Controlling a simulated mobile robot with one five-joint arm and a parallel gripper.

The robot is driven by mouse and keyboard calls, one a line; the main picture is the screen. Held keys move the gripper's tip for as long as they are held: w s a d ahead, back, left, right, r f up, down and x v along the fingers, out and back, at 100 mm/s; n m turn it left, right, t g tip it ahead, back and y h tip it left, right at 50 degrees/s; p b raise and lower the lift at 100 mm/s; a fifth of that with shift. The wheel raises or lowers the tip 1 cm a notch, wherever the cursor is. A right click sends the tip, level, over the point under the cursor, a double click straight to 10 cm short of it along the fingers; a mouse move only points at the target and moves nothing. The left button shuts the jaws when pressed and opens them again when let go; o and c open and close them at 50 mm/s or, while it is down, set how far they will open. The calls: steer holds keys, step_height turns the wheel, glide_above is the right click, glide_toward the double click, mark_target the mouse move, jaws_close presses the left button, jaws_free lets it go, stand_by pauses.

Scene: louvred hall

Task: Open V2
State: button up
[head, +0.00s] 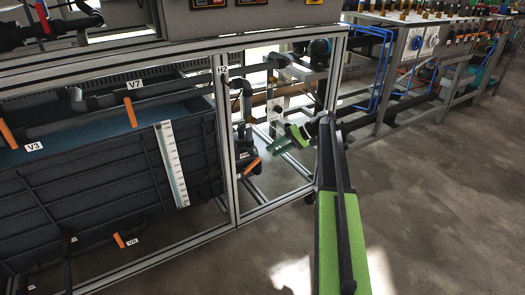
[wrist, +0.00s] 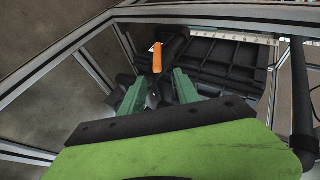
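A dark valve (head: 244,145) with an orange handle (head: 251,165) sits low inside the frame, right of the upright marked H2. Its label is too small to read, so I cannot tell whether it is V2. My gripper (head: 277,147) is in the frame's opening, to the right of this valve and apart from it. In the wrist view, the green fingers (wrist: 157,85) are spread apart with nothing between them. An orange handle (wrist: 157,58) on a dark pipe shows just beyond the fingertips, roughly in line with the gap.
Metal uprights (head: 226,140) and rails surround the opening. A dark tank (head: 110,180) with a white scale (head: 172,165) stands at left. Other orange handles there are labelled V3, V7 and V8. A pump (head: 320,50) sits behind. The floor (head: 430,200) at right is clear.

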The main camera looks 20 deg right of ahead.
steer(key=p+v, duration=0.2)
steer(key=v, duration=0.5)
steer(key=shift+p, duration=0.35)
